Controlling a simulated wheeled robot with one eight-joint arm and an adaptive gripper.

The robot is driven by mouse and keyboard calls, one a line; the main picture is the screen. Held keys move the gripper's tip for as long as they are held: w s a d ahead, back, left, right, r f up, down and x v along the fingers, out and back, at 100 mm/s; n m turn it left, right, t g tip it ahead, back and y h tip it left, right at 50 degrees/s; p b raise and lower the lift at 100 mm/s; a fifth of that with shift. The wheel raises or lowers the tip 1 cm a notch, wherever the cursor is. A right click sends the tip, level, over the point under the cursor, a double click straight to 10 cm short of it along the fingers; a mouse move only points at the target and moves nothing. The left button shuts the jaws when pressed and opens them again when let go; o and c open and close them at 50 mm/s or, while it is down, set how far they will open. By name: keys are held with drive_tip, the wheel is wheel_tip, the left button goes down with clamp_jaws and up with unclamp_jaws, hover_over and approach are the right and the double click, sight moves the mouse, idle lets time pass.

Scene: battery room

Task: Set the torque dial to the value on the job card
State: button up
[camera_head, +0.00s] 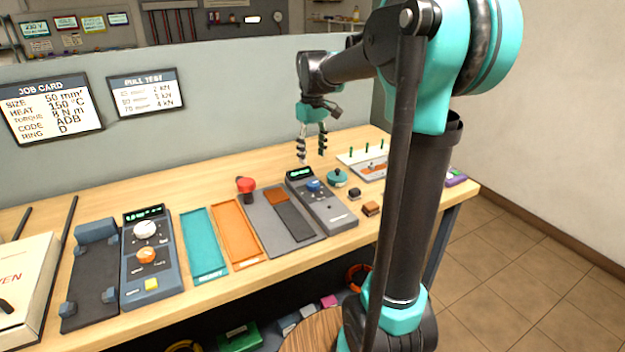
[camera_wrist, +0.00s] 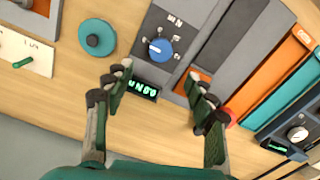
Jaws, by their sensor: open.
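The job card (camera_head: 49,107) hangs on the grey partition at the left of the head view. It reads torque 8 N m, with size 50, heat 150 °C, code ADB and ring D. The blue dial (camera_head: 313,186) sits on a grey box (camera_head: 335,212) with a lit green display (camera_head: 300,174). In the wrist view the blue dial (camera_wrist: 160,49) has a white pointer mark; the display (camera_wrist: 140,88) is upside down and I cannot read its value surely. My gripper (camera_head: 312,157) is open and empty above the bench, behind and above the box, apart from the dial.
A teal round object (camera_head: 337,178) stands right of the box, with small blocks (camera_head: 371,208) near it. A red knob (camera_head: 246,184) and orange tray (camera_head: 238,232) lie left. A white switch panel (camera_head: 368,160) is behind.

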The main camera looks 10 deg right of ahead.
sight(312, 182)
wheel_tip(312, 182, down, 10)
drive_tip(key=shift+r, duration=0.15)
idle(0.3)
drive_tip(key=c, duration=1.2)
